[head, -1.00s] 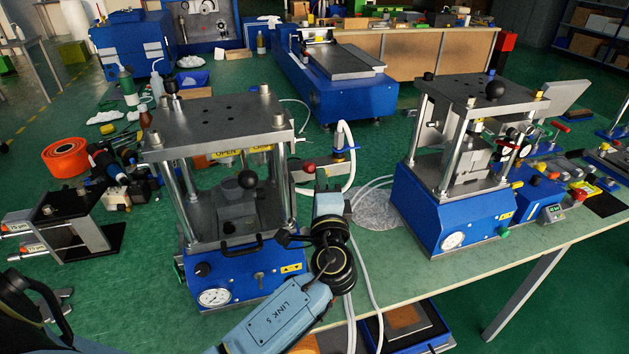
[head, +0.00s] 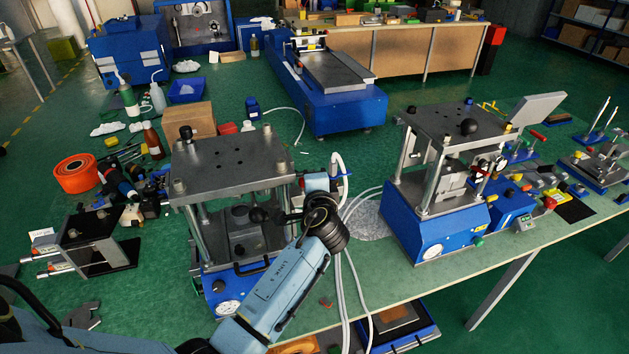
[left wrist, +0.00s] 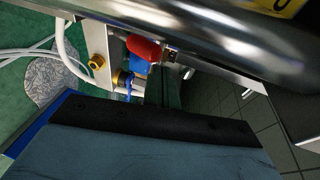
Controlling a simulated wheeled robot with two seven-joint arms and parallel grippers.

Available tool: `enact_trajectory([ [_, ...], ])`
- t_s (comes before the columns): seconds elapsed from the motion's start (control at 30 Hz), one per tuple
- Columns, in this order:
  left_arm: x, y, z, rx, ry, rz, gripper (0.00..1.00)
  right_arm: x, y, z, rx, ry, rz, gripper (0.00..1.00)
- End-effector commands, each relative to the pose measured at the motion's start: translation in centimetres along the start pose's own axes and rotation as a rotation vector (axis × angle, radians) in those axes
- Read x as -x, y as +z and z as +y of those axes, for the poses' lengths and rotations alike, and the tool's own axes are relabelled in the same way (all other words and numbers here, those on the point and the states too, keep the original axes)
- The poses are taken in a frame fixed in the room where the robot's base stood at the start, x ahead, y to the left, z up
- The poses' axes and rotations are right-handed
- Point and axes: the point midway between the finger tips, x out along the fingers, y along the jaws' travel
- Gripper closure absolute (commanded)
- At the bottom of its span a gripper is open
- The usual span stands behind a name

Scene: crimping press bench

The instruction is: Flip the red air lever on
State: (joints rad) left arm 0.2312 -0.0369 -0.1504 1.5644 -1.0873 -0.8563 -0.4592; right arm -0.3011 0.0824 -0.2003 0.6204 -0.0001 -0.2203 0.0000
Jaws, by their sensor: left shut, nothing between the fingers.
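The red air lever (left wrist: 143,48) shows in the left wrist view as a rounded red grip above a blue part and beside a brass fitting (left wrist: 97,61). It sits by the metal plate of the near press (head: 232,165). In the head view my left arm hides the lever. In the head view my wrist covers the gripper. My right gripper is not in view.
A second blue press (head: 440,222) stands to the right. White hoses (head: 345,260) run down between the presses past a grey round mat (head: 370,218). A black ball knob (head: 259,215) is close left of my wrist. Tools and an orange reel (head: 75,174) lie left.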

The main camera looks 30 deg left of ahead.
Motion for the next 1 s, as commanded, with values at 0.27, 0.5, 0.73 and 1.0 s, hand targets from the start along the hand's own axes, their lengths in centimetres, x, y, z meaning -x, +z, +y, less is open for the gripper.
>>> enact_trajectory([
  [0.27,-0.9,0.2,-0.7,-0.001,0.0,0.0,1.0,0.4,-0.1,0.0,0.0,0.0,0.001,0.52],
  [0.5,-0.6,-0.1,-0.9,0.0,0.0,0.001,1.0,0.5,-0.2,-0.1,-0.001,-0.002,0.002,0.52],
  [0.73,1.8,-2.8,-2.4,0.002,0.0,0.001,1.0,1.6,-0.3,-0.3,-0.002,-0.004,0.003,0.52],
  [1.0,6.8,-2.5,-4.3,0.004,-0.001,0.0,1.0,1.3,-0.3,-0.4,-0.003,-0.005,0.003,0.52],
])
